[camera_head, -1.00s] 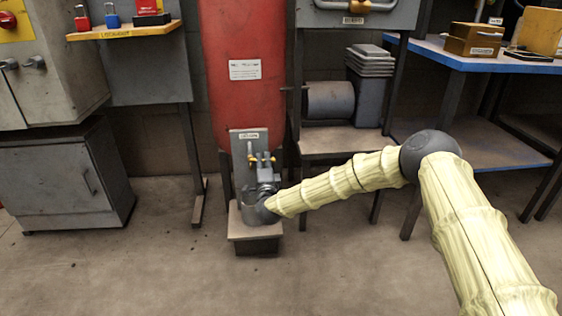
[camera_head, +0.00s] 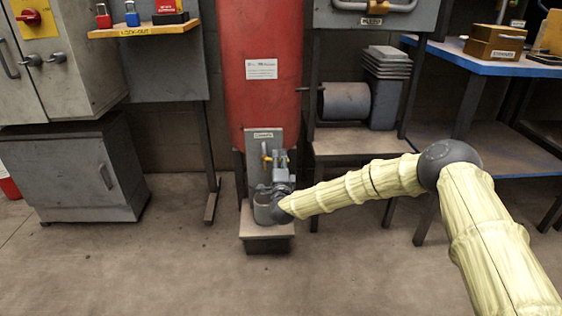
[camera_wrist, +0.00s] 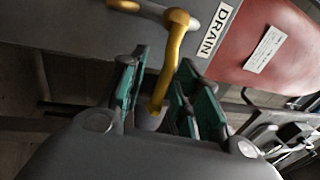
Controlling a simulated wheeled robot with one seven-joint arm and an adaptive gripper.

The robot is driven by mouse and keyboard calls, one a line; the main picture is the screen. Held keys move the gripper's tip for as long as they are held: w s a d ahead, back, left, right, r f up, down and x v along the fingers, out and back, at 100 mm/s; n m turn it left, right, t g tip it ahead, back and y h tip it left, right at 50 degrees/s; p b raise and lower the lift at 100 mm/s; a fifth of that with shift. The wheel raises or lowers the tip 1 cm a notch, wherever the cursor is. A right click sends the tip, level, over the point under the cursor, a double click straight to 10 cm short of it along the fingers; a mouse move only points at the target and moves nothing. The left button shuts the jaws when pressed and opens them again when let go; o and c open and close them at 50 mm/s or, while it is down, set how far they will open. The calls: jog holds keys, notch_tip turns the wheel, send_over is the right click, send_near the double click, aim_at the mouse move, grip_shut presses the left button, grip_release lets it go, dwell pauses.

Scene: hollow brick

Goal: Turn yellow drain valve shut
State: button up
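The yellow drain valve (camera_head: 266,157) is on a grey panel (camera_head: 263,138) below the red tank (camera_head: 258,95). In the wrist view a bent yellow bar of the valve (camera_wrist: 172,60) runs down between the green-padded fingers of my gripper (camera_wrist: 165,88). The fingers stand apart on either side of it, with a gap visible on both sides. A "DRAIN" label (camera_wrist: 215,30) shows beside the bar.
A grey bucket (camera_head: 263,211) stands on a low stool (camera_head: 266,231) just under my gripper. A grey cabinet (camera_head: 70,175) is at left. A shelf stand (camera_head: 360,142) with a grey cylinder (camera_head: 343,101) is at right. The floor in front is clear.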

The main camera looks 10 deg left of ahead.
jog(key=shift+s+a+f, duration=0.1)
jog(key=shift+s, duration=0.15)
jog(key=v, duration=1.1)
jog(key=shift+s, duration=0.2)
